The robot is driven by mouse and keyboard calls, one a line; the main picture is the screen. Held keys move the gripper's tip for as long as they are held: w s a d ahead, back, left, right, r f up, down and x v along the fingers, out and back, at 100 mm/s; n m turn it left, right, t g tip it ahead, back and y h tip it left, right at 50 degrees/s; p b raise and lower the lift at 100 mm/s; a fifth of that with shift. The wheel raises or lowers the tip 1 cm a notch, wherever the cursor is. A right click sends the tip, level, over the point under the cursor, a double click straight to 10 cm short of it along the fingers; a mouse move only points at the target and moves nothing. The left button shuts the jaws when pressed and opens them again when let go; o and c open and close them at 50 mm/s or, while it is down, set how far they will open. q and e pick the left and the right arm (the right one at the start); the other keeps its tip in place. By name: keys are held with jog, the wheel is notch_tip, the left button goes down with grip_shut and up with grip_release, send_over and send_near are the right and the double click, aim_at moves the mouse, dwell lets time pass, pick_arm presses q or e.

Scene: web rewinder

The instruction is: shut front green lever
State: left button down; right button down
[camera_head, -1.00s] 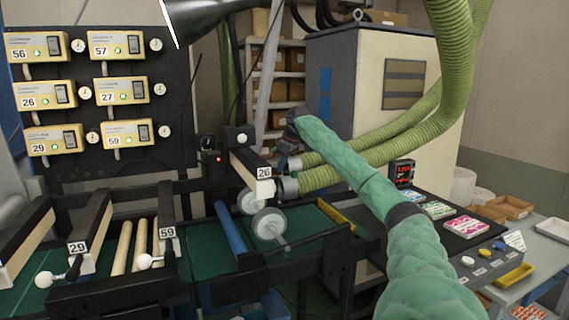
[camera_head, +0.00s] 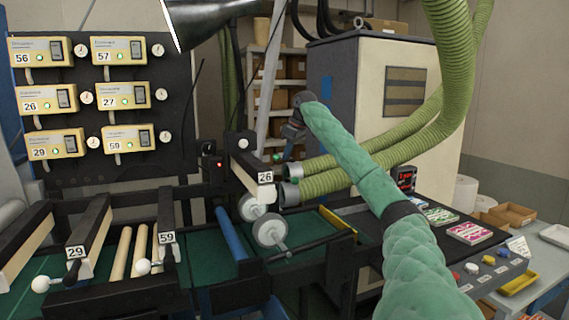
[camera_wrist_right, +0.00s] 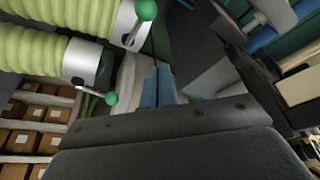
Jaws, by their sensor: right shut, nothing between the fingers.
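Two green-ball levers sit on the metal collars of the two green hoses. In the right wrist view one lever (camera_wrist_right: 145,10) is at the top on the larger, nearer-looking collar (camera_wrist_right: 128,24), and the other lever (camera_wrist_right: 111,98) is on the collar lower left. In the head view a small green ball (camera_head: 278,157) shows by the rear hose end; the front hose collar (camera_head: 288,192) is below it. My right gripper (camera_head: 288,156) is just above the hose ends, fingers pointing down. Its blue fingers (camera_wrist_right: 158,86) are together and empty, apart from both levers. My left gripper is out of view.
The cream block marked 26 (camera_head: 264,178) and grey rollers (camera_head: 270,230) are left of the hose ends. The green hoses (camera_head: 330,183) run right beneath my right arm. A grey-and-cream cabinet (camera_head: 400,140) stands behind. Shelves with boxes (camera_wrist_right: 40,110) are farther back.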

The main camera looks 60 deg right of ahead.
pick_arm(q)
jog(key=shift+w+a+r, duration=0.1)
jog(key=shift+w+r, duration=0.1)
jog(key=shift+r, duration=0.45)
pick_arm(e)
jog(key=s+a+r, duration=0.2)
jog(key=s+r, duration=0.2)
jog(key=r, duration=0.3)
jog(key=shift+s+r, duration=0.15)
jog(key=shift+r, duration=0.1)
dwell(0.3)
